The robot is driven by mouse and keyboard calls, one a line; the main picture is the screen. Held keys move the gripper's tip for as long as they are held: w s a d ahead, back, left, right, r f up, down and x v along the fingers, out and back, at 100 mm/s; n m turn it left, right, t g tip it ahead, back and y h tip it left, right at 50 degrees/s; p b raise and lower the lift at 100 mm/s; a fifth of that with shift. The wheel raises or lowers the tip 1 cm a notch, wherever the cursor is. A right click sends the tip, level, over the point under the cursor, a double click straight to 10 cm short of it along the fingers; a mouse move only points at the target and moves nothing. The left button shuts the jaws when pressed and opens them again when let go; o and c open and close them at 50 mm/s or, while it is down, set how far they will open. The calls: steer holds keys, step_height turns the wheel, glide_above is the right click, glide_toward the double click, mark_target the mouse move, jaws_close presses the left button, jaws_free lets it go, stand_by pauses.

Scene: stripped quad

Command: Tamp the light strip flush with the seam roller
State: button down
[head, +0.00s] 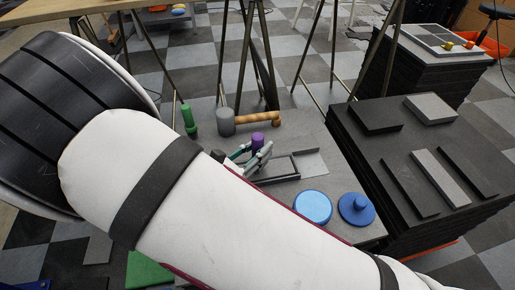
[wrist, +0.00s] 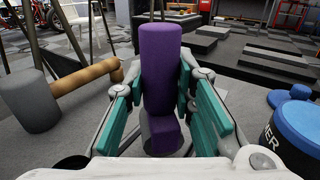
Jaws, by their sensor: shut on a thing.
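My gripper (head: 251,157) is shut on an upright purple tool (head: 258,140), which looks like the seam roller; its rolling part is not clear. In the wrist view the tool (wrist: 161,65) stands between the teal finger pads of my gripper (wrist: 161,95), with a purple and grey lower part beneath. The light strip (head: 440,178) lies on the dark stack to the right, between two dark strips. My gripper is left of the stack, apart from it. I cannot tell whether the strip sits proud.
A mallet (head: 226,121) lies behind my gripper, with a green-handled tool (head: 189,118) to its left. A grey tray (head: 275,178), a light-blue-topped round container (head: 313,207) and a blue knobbed disc (head: 356,209) are nearby. A dark block (head: 376,116) and a light block (head: 430,108) lie farther back on the stack.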

mark_target(258, 136)
steer(key=shift+r+p, duration=2.7)
steer(key=shift+r, duration=0.7)
steer(key=shift+d, duration=0.1)
steer(key=d+r+m+g+h, duration=0.1)
steer(key=d+r, duration=0.1)
steer(key=d, duration=0.9)
steer(key=d+r+m+g+h, duration=0.1)
steer(key=d+r+g+h, duration=0.1)
steer(key=d, duration=0.9)
step_height(258, 136, up, 17)
steer(key=p, duration=2.4)
steer(key=shift+w+a, duration=0.15)
steer(key=shift+t+y, duration=0.3)
